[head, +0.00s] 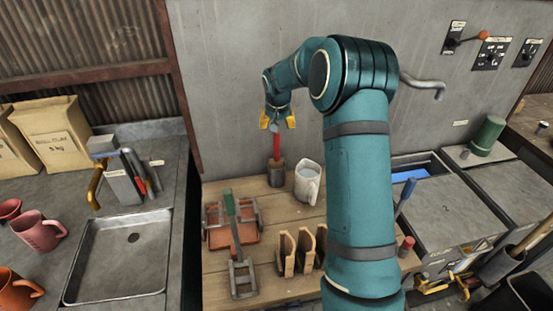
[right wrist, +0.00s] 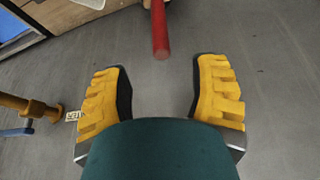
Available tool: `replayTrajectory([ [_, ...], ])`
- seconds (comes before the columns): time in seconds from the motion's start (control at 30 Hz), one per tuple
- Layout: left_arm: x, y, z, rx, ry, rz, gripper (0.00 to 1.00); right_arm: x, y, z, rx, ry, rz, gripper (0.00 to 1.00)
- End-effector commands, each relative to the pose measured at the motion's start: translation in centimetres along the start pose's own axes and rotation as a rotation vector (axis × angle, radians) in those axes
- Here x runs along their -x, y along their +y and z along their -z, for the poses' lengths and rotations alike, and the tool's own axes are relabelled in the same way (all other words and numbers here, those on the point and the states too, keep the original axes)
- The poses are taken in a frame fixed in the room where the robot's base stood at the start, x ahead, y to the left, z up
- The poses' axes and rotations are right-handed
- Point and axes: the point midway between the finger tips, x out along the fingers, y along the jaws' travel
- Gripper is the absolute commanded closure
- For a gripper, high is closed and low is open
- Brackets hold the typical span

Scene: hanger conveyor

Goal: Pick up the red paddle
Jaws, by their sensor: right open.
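The red paddle (head: 276,146) stands upright in a small dark holder (head: 277,173) on the wooden bench, with only its red handle showing. My right gripper (head: 277,121) is above the top of the handle, with its yellow fingers pointing down. In the right wrist view, the fingers of my right gripper (right wrist: 162,95) are spread wide with nothing between them. The red handle (right wrist: 160,32) comes in from the top edge there, and its end stops just short of the gap between the fingertips. My left gripper is not in view.
A rack (head: 287,254) with wooden slats and a tray (head: 219,238) with a green-handled tool are nearer on the bench (head: 256,204). The grey wall (head: 232,80) is close behind.

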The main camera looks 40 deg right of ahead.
Motion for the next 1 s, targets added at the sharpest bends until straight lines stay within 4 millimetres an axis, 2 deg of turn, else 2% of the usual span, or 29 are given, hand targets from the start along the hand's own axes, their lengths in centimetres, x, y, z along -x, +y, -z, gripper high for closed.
replayTrajectory([
  [0.1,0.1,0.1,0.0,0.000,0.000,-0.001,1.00,-1.8,0.0,0.0,-0.001,-0.002,-0.001,0.41],
  [0.37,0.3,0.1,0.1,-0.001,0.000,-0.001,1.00,-3.6,0.0,0.1,-0.001,-0.001,0.000,0.41],
  [0.67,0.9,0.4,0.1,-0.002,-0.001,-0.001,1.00,-7.6,-0.1,0.4,-0.001,-0.001,-0.001,0.41],
  [1.0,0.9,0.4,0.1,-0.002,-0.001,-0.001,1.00,-8.1,-0.1,0.4,-0.001,0.001,0.000,0.42],
])
